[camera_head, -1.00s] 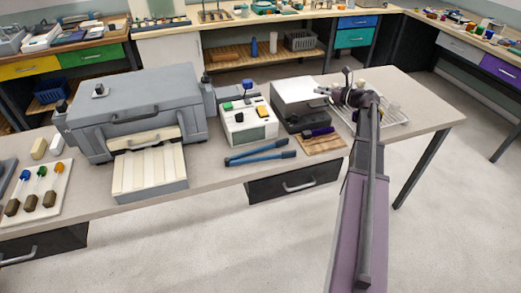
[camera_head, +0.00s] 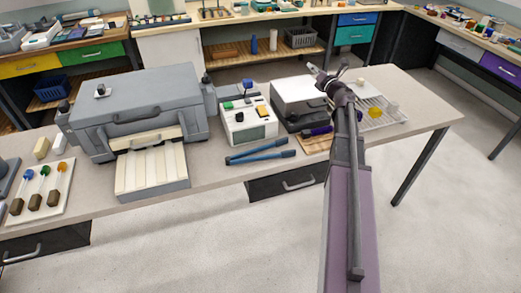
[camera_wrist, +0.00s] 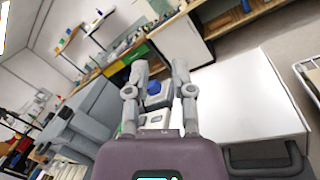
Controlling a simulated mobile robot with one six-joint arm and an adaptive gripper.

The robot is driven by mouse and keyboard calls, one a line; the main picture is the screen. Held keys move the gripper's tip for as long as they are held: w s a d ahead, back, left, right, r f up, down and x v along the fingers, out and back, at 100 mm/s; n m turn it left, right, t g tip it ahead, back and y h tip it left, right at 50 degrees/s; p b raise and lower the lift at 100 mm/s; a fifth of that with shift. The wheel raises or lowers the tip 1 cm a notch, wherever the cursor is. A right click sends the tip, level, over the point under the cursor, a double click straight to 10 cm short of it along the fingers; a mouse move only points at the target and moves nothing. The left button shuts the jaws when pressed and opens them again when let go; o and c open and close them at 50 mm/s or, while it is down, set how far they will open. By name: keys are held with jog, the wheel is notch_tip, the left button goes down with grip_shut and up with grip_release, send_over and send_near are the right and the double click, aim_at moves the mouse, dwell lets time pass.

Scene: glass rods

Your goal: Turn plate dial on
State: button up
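My gripper (camera_head: 316,73) is raised near the back right edge of the white-topped box (camera_head: 290,87). Its two fingers stand apart in the wrist view (camera_wrist: 160,68), with nothing held between them. A white control unit (camera_head: 248,122) with green and yellow buttons stands left of that box. A blue knob (camera_head: 247,85) shows at its back. In the wrist view a blue knob (camera_wrist: 153,87) appears beyond and between the fingers, not touched. I cannot tell for sure which knob is the plate dial, or its setting.
A grey lidded machine (camera_head: 140,110) fills the left of the bench. Blue-handled tongs (camera_head: 260,153) lie in front of the control unit. A wire rack (camera_head: 385,115) with a yellow piece (camera_head: 376,112) is to the right of my arm.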

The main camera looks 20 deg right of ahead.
jog(key=s+a+f+m+g+h+p, duration=0.1)
jog(key=s+a+f+m+g+p, duration=0.1)
jog(key=s+a+f+m+g, duration=0.2)
jog(key=s+a+f+m+g+h+p, duration=0.1)
jog(key=s+a+f+m+g+p, duration=0.2)
jog(key=s+a+m+g, duration=0.5)
jog(key=s+a+f+m+g+h+p, duration=0.1)
jog(key=s+a+f+m+g+p, duration=0.2)
jog(key=s+a+m, duration=0.9)
jog(key=shift+s+a+f+m+g, duration=0.15)
jog(key=shift+a+f+m+g, duration=1.45)
jog(key=shift+m, duration=2)
jog(key=shift+a+r, duration=0.2)
jog(key=shift+a, duration=0.1)
